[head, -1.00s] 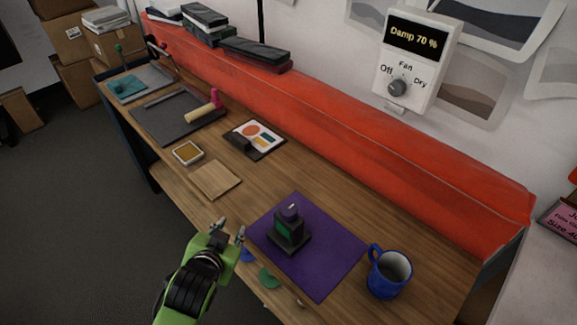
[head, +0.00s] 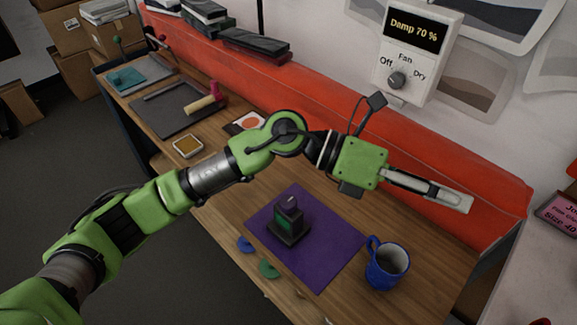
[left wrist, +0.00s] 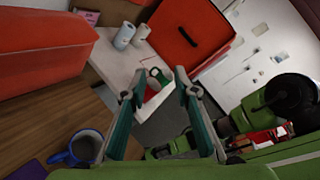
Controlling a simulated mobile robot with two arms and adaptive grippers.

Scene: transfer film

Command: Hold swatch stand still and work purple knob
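The swatch stand (head: 286,228), a small dark block with a green face, stands upright on a purple mat (head: 327,257). A dark purple knob (head: 291,202) sits on top of it. My left gripper (head: 455,200) is stretched across to the right, above the bench and in front of the red strip, well apart from the stand. In the left wrist view its two fingers (left wrist: 155,87) are spread with nothing between them. The stand and knob do not show in that view. My right gripper does not show in the head view.
A blue mug (head: 384,267) stands right of the mat; it also shows in the left wrist view (left wrist: 86,146). Blue (head: 245,244) and green (head: 268,268) pieces lie by the mat's left edge. A wall dial box (head: 417,50) reads "Damp 70 %". My left arm partly hides the picture card.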

